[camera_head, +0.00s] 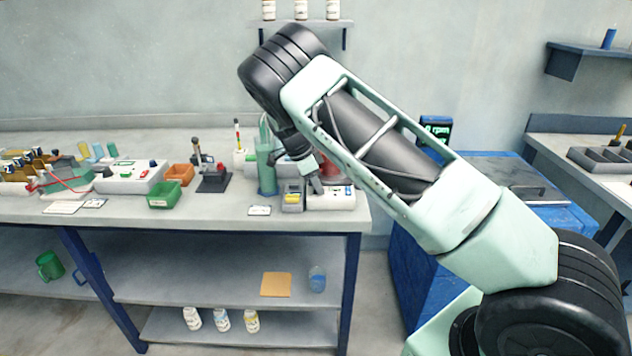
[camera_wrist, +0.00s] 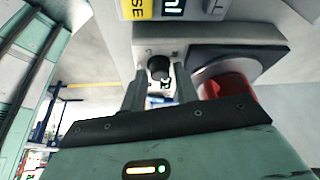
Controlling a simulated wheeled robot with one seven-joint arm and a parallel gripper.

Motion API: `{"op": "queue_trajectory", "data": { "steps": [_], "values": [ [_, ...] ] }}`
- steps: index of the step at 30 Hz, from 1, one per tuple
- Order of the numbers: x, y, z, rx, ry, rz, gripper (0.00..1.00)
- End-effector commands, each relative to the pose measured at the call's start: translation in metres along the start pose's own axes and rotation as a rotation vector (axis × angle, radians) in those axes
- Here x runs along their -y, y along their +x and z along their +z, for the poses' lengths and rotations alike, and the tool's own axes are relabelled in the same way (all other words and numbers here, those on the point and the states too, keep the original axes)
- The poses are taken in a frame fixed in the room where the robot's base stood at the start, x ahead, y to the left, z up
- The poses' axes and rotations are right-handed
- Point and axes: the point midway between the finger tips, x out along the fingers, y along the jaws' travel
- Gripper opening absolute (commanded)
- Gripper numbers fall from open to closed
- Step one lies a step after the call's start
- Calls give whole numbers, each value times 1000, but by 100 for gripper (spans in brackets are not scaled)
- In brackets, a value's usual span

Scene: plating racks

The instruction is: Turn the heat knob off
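A small round black knob (camera_wrist: 158,67) sticks out from a pale control panel in the wrist view; I cannot read a heat label or the knob's setting. My gripper (camera_wrist: 161,79) has its two dark fingers apart, one on each side of the knob, with gaps visible beside it. I cannot tell how far the fingertips reach along the knob. In the head view, my gripper (camera_head: 315,186) is low over the right end of the bench, at a white control box (camera_head: 338,201). My arm and gripper hide part of this box and the knob there.
A red round part (camera_wrist: 230,82) sits close to the right finger in the wrist view. A yellow label (camera_wrist: 137,8) is above. A green cylinder (camera_head: 266,172) stands left of my gripper in the head view. The bench (camera_head: 225,212) has bare space at its front.

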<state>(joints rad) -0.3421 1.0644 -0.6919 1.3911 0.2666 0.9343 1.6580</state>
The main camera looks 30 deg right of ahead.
Motion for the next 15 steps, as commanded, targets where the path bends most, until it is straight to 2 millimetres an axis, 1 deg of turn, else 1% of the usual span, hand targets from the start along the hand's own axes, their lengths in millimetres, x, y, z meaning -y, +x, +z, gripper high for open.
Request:
{"op": "queue_trajectory", "data": {
  "steps": [6, 7, 8, 9, 10, 15],
  "values": [
    [0, 0, 0, 0, 0, 0, 30],
    [0, 0, 0, 0, 0, 0, 27],
    [0, 0, 0, 0, 0, 0, 19],
    [0, 0, 0, 0, 0, 0, 8],
    [0, 0, 0, 0, 0, 0, 0],
    [0, 0, 0, 0, -2, 0, 0]
  ]
}}
